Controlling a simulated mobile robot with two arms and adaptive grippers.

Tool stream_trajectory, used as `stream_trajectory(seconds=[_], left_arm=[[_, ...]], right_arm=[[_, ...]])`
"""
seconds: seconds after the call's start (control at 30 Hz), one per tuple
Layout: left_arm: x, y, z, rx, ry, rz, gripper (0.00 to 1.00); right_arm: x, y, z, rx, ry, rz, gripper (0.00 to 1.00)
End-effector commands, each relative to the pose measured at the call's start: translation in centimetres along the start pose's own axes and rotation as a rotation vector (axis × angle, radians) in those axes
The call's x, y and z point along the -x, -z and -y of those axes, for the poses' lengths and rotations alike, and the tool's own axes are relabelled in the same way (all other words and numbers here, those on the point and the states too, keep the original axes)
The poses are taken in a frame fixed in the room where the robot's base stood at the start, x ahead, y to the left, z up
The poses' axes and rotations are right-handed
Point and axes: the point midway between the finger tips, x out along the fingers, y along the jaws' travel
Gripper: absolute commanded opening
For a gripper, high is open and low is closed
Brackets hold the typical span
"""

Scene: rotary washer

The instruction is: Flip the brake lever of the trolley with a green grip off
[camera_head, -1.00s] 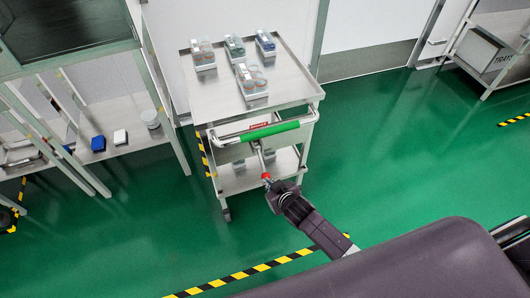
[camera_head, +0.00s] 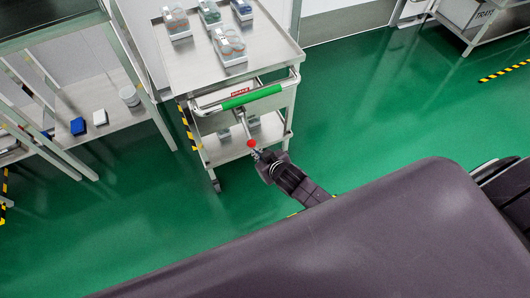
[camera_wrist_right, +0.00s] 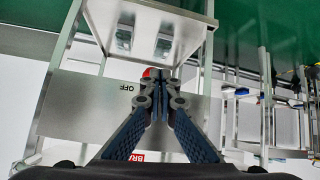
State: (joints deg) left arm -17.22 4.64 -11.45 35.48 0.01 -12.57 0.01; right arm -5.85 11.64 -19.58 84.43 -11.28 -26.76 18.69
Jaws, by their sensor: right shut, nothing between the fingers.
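The trolley (camera_head: 188,75) has a green grip (camera_head: 252,97) on its push handle. A red brake label (camera_head: 240,91) sits just above the grip. The brake lever (camera_head: 244,125) slants down from below the handle and ends in a red knob (camera_head: 251,143). My right gripper (camera_head: 259,154) is at the knob, just below and to its right. In the right wrist view, the closed fingers (camera_wrist_right: 158,76) partly cover the red knob (camera_wrist_right: 147,72); I cannot tell whether they touch. An upside-down "OFF" mark (camera_wrist_right: 130,88) shows on the panel beside them. My left gripper is out of view.
Several boxed items (camera_head: 229,46) stand on the trolley's top. A bench at left holds a blue box (camera_head: 78,126), a white box (camera_head: 100,118) and a jar (camera_head: 129,95). A rack (camera_head: 485,22) stands far right. Green floor (camera_head: 390,110) is clear to the trolley's right.

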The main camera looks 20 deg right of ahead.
Motion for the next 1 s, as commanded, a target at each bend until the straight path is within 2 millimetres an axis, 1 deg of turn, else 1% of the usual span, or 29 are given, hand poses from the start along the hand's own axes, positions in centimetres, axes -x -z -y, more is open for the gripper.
stream_trajectory(seconds=[0.03, 0.3, 0.5, 0.7, 1.0], left_arm=[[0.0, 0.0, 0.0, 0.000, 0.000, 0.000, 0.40], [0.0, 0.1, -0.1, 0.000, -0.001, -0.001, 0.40], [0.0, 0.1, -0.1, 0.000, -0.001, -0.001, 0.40], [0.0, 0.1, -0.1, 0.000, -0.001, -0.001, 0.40], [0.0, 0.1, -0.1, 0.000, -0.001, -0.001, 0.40]], right_arm=[[0.9, -0.1, 0.0, 0.000, 0.000, 0.001, 0.00], [5.3, -0.2, 0.0, 0.000, 0.000, 0.003, 0.00], [8.1, -0.2, 0.0, 0.000, 0.000, 0.004, 0.00], [9.4, -0.3, 0.0, 0.000, -0.001, 0.005, 0.00], [9.5, -0.2, 0.0, 0.000, -0.001, 0.005, 0.00]])
